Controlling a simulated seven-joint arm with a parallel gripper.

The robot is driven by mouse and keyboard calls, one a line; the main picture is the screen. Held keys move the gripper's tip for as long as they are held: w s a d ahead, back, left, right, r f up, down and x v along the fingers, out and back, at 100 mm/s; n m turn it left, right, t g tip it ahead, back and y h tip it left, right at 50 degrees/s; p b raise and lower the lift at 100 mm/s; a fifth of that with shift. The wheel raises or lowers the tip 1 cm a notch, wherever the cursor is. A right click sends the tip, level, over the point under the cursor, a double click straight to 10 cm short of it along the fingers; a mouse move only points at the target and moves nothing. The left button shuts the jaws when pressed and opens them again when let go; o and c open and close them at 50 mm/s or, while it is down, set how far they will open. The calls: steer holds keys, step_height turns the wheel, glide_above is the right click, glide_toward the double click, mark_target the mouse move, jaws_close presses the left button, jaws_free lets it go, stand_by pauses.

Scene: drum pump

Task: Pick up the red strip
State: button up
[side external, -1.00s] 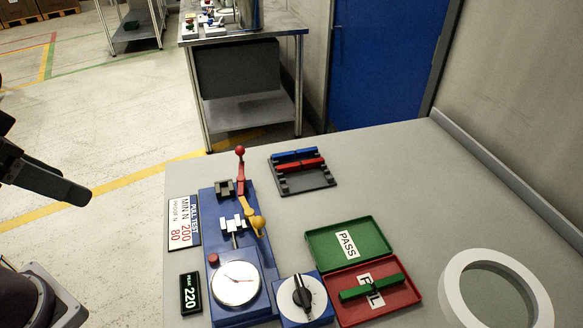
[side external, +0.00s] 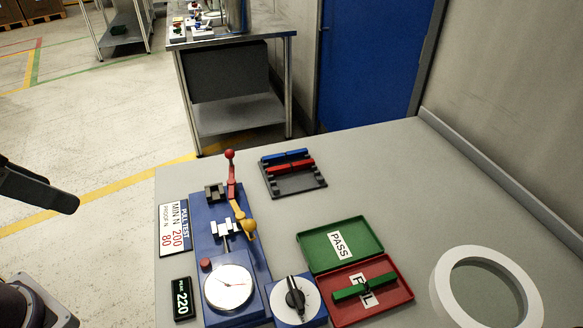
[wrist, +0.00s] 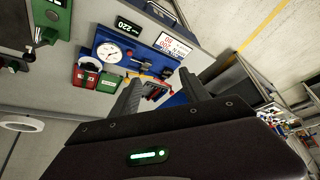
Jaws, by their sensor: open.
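The red strip (side external: 291,167) lies across a dark slotted rack (side external: 299,184) on the bench, in front of a blue strip (side external: 285,155). In the wrist view the rack area (wrist: 154,92) shows small, between my fingers and partly hidden by them. My gripper (wrist: 160,78) is open and empty, with its two dark fingers apart. In the side view only part of it shows (side external: 45,191), at the left edge, well left of the bench and far from the red strip.
A blue pull-test stand (side external: 218,250) with a dial and red-knobbed lever stands left of the rack. A green PASS tray (side external: 363,232), a red FAIL tray (side external: 400,291) holding a green strip (side external: 362,288), and a white ring (side external: 446,292) lie nearer. The bench right of the rack is clear.

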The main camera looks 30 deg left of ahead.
steer(key=c, duration=0.3)
